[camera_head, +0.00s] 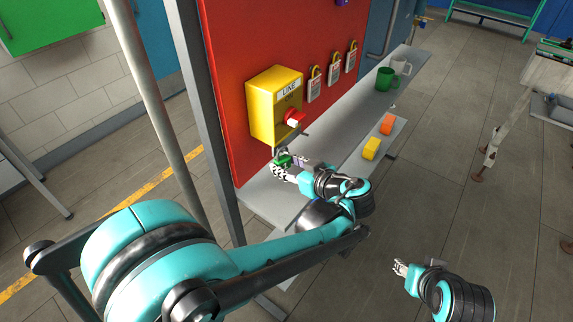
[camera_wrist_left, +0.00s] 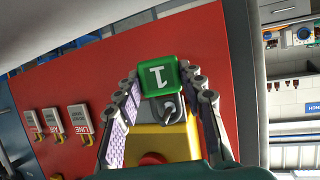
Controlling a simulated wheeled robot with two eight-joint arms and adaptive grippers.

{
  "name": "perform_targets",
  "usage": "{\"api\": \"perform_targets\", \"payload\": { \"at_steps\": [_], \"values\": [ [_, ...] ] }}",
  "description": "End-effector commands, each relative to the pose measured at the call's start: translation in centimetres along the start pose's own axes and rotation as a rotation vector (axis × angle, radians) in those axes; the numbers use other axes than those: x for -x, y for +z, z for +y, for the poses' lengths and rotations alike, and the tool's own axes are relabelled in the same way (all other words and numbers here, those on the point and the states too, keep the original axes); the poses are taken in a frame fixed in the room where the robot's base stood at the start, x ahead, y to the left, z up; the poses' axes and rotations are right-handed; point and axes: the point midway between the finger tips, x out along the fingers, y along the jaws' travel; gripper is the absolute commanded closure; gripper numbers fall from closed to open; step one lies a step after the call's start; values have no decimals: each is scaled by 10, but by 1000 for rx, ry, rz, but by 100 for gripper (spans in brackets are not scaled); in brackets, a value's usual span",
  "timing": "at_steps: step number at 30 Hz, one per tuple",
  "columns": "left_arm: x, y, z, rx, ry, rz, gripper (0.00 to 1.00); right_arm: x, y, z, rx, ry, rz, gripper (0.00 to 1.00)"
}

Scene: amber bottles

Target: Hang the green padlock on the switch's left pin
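The green padlock (camera_wrist_left: 158,76), marked 1, is between the fingertips of my left gripper (camera_wrist_left: 160,82), which is shut on it. Its grey shackle (camera_wrist_left: 168,110) points toward the yellow switch box (camera_wrist_left: 155,146). In the head view, the left gripper (camera_head: 284,169) and the green padlock (camera_head: 283,160) are just below the switch box (camera_head: 272,104), which has a red knob (camera_head: 294,119). The left pin cannot be made out clearly, nor whether the shackle touches it. My right gripper (camera_head: 399,268) is low at the right, away from the board; its finger opening is too small to judge.
The grey shelf (camera_head: 345,125) below carries a green mug (camera_head: 385,79) and a white mug (camera_head: 401,66).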

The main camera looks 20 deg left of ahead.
Motion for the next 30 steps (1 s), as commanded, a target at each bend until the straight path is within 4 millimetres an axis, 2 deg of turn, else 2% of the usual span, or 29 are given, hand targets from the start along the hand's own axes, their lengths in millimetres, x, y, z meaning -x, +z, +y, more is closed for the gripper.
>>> {"api": "perform_targets", "payload": {
  "at_steps": [1,2,3,14,17,24,30],
  "values": [
    [0,0,0,0,0,0,48,0,0,0,0,0,0,60],
    [0,0,0,0,0,0,40,0,0,0,0,0,0,60],
    [0,0,0,0,0,0,37,0,0,0,0,0,0,60],
    [6,0,1,-1,2,0,37,0,0,0,0,0,0,60],
    [19,0,1,-2,3,0,37,0,0,0,0,0,0,60],
    [72,0,1,-2,6,0,37,0,0,0,0,0,0,60],
    [107,0,1,-1,3,0,37,0,0,0,0,0,0,60]
  ]
}}
